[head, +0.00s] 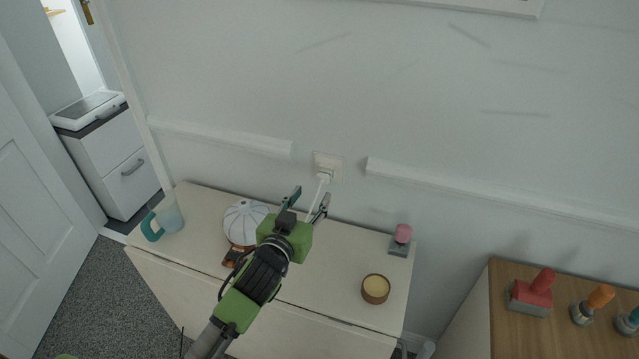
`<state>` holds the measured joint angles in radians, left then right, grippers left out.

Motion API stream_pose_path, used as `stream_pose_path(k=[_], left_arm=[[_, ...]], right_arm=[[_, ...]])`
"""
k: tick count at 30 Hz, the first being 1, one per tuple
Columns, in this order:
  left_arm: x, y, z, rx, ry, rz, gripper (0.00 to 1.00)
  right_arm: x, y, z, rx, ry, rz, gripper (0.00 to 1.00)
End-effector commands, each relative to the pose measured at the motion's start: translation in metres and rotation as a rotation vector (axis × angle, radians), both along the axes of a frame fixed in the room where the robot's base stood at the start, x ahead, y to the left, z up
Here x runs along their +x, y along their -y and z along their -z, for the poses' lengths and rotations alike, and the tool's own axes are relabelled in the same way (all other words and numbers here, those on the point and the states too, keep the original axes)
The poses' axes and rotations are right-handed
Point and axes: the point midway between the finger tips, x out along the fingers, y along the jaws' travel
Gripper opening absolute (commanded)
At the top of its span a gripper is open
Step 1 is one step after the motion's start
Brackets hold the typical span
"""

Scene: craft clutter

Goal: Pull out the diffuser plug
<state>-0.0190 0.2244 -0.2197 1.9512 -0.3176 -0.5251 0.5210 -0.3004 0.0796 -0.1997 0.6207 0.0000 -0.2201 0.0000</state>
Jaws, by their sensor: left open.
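The diffuser plug (324,175) is a small white plug seated in a square wall socket (329,163) just above the back edge of a pale cabinet. A white cord runs down from it and passes behind my gripper. The diffuser (246,217) looks like a white ribbed dome on a brown base, left of my gripper, and is partly hidden by it. My left gripper (310,199) is open, with its two fingers apart below the plug and pointing toward the wall. It is not closed on anything.
On the cabinet top (340,265) stand a glass with a teal handle (168,217), a candle (375,289) and a pink-topped stamp (401,237). A wooden cabinet with several stamps, including a red one (533,292), is at right. White wall rails flank the socket.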

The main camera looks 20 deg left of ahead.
Motion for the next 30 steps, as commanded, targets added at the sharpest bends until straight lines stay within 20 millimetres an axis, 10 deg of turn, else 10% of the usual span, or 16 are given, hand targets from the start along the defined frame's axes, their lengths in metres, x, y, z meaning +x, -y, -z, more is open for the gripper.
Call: stream_pose_path(k=[12, 27, 30], left_arm=[[0.074, 0.003, 0.011, 0.0, 0.0, 0.0, 0.42], [0.089, 0.004, 0.013, -0.001, 0.001, 0.002, 0.42], [0.089, 0.004, 0.013, -0.001, 0.001, 0.002, 0.19]], right_arm=[[0.0, 0.0, -0.006, 0.0, 0.0, 0.0, 0.4], [0.0, 0.0, -0.006, 0.0, 0.0, 0.0, 0.4], [0.0, 0.0, -0.006, 0.0, -0.001, 0.0, 0.4]])
